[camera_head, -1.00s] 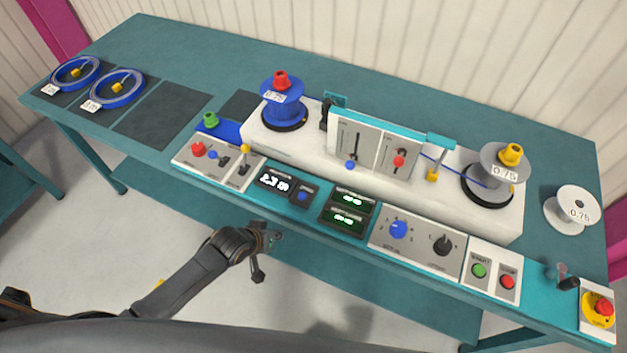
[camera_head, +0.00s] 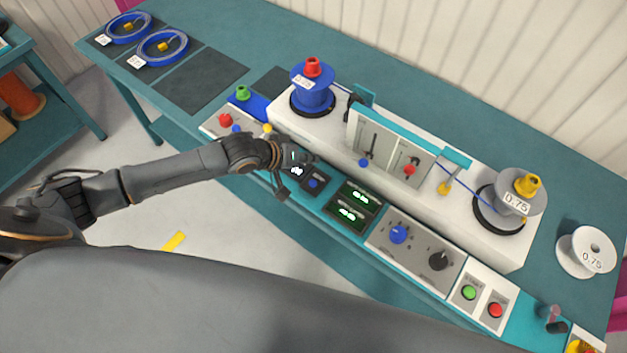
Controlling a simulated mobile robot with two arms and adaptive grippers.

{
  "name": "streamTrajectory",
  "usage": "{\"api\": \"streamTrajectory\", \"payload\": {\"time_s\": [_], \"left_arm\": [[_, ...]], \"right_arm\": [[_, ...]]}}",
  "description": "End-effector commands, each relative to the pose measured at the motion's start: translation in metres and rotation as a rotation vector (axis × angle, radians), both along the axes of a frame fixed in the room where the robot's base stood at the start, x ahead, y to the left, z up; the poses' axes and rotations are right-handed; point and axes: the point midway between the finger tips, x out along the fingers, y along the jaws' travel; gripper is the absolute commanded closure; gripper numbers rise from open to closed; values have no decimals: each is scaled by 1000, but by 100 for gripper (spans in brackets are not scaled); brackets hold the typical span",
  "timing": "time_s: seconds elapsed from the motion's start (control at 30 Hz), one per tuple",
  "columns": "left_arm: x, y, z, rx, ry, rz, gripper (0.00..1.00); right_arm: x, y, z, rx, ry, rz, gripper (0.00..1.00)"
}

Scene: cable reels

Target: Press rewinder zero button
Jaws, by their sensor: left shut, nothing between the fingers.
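The rewinder (camera_head: 450,205) is a white machine on a teal table, with a row of control panels along its front. A small dark counter display with white digits (camera_head: 297,171) is partly covered by my left gripper. Beside it, on a small dark panel, is a blue button (camera_head: 314,183), probably the zero button; its label is too small to read. My left gripper (camera_head: 312,160) is shut and empty, above the counter display, up and left of the blue button. I cannot tell whether it touches anything. My right gripper is not in view.
A blue reel (camera_head: 314,94) and a grey reel (camera_head: 510,196) sit on the machine. Two green-lit displays (camera_head: 353,203), a blue knob (camera_head: 398,235) and green and red buttons (camera_head: 495,310) lie to the right. Blue cable coils (camera_head: 162,48) lie at the table's far left.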

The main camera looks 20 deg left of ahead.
Motion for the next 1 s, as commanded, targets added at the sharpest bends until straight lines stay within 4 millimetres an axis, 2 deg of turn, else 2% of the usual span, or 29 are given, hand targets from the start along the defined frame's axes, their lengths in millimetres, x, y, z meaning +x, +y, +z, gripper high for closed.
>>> {"api": "streamTrajectory", "payload": {"time_s": [0.27, 0.73, 1.0], "left_arm": [[0, 0, -11, 1, -1, -1, 100], [0, 0, -68, 2, -2, 0, 100], [0, 0, -88, 1, 0, 0, 100]], "right_arm": [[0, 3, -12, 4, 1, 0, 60], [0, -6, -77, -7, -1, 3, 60], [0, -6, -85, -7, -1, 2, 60]]}}
